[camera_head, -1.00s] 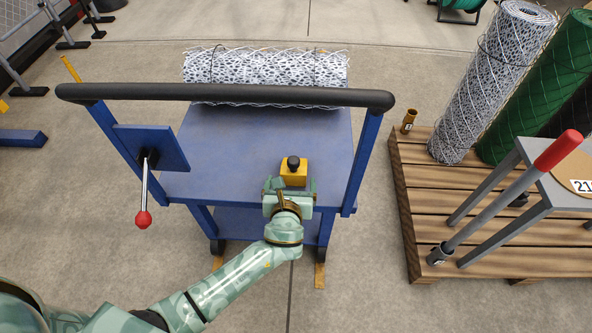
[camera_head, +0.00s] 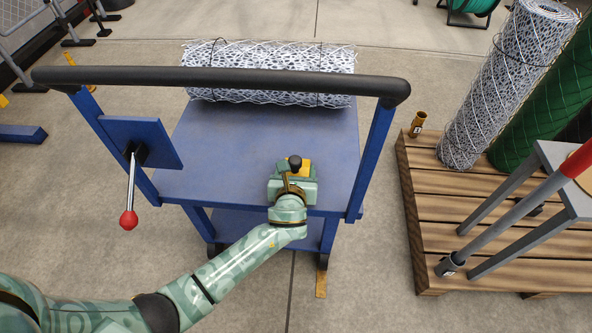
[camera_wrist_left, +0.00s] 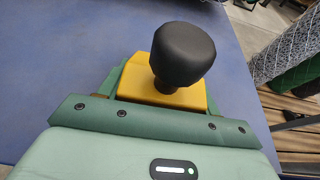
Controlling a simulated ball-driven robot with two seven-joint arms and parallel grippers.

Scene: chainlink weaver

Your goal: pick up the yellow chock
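The yellow chock (camera_head: 306,167) with its black knob (camera_head: 295,162) is at the near right part of the blue cart's top (camera_head: 235,150). My left gripper (camera_head: 292,175) is at the chock from the near side and hides part of it. In the left wrist view, the yellow chock (camera_wrist_left: 145,78) lies between the green fingers, with the black knob (camera_wrist_left: 183,52) standing up above them. The fingers lie close along its sides; whether they press on it is unclear. My right gripper is out of view.
A black handlebar (camera_head: 220,80) spans above the cart. A wire mesh roll (camera_head: 270,72) lies across the cart's far end. A red-knobbed lever (camera_head: 129,219) is on the left. A wooden pallet (camera_head: 430,205) with mesh rolls and a grey frame stands right.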

